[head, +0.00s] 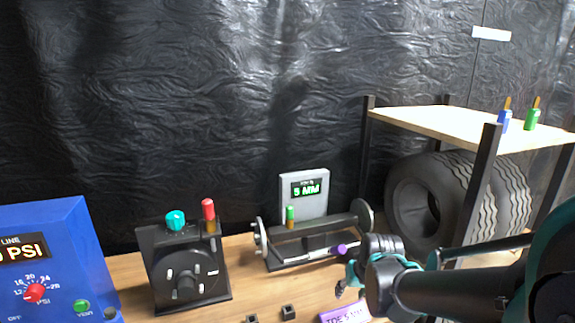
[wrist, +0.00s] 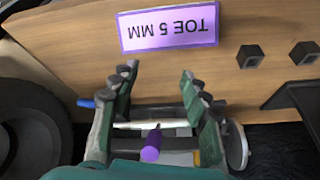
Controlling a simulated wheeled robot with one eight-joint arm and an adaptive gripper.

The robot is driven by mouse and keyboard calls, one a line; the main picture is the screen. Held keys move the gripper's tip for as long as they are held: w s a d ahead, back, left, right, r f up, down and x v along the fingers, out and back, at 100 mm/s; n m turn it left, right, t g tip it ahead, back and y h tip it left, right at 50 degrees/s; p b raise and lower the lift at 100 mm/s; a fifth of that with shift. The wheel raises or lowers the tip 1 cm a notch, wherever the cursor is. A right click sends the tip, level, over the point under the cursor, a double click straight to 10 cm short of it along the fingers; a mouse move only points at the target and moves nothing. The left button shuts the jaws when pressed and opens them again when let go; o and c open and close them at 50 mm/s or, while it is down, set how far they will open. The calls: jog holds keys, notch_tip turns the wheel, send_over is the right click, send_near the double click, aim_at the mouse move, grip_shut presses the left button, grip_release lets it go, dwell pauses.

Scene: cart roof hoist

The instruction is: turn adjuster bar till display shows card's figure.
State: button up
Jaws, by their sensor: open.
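The display (head: 309,189) on the grey upright box reads 5 MM. The purple card (head: 345,315) reads TOE 5 MM; it shows upside down in the wrist view (wrist: 168,27). The adjuster bar has a purple end (head: 340,249) and sits on a silver rod at the front of the black alignment stand (head: 312,226). In the wrist view the purple end (wrist: 152,147) lies between the bases of my fingers. My gripper (wrist: 158,76) is open, its tips apart over the bench. In the head view my gripper (head: 349,283) is beside the stand's right front. Contact with the bar cannot be told.
A black dial unit (head: 185,272) with teal and red knobs and a blue PSI box (head: 48,262) stand left. A wooden shelf (head: 470,124) with tyres (head: 425,200) beneath stands right. Small black blocks (head: 288,312) lie near the card.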

jog(key=shift+s+d+f+g+h, duration=0.3)
jog(key=shift+s+f+h, duration=0.1)
jog(key=shift+s+f, duration=0.25)
jog(key=shift+w, duration=0.1)
dwell(0.8)
